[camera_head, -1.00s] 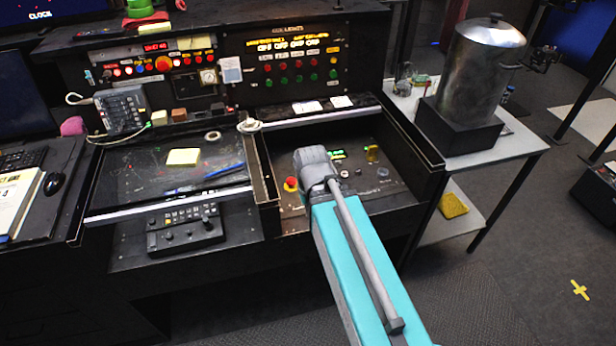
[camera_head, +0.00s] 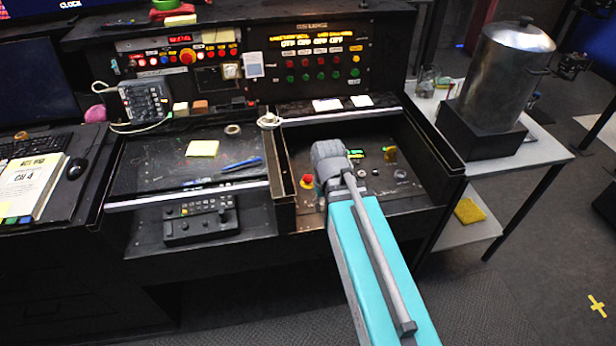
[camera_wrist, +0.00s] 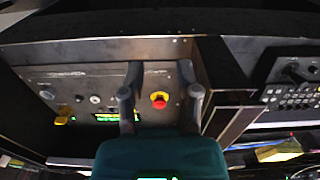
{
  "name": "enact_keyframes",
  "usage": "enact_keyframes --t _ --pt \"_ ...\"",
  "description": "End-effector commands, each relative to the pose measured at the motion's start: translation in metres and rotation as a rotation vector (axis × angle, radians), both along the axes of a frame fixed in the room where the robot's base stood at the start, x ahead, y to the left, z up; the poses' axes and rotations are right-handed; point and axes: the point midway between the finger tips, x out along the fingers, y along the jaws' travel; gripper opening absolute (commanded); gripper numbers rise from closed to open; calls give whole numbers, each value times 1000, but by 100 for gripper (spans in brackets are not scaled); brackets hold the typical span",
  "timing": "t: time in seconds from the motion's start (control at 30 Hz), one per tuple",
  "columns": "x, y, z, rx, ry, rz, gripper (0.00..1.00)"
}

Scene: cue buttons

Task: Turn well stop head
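The stop head is a red mushroom button on a yellow collar (camera_head: 307,181), on the dark recessed panel at the right of the desk. In the wrist view the red head (camera_wrist: 159,98) shows between the two grey fingers of my gripper (camera_wrist: 161,68), which are spread apart and empty. I cannot tell the height gap, but no contact shows.
The recess has a raised side wall (camera_head: 281,190) left of the stop head. A lit green indicator (camera_head: 358,154), a yellow piece (camera_head: 390,153) and small knobs sit right of my gripper.

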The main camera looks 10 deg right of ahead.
Motion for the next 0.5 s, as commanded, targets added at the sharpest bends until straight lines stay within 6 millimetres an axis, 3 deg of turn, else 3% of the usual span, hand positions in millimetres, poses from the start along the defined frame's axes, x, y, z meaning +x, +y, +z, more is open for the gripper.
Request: enact_keyframes --t 0.03,0.2,0.5 --pt "16 0 -2 0 0 18 61" --pt "68 -1 -7 0 0 111 93" --pt "185 -4 -17 0 -1 342 93"
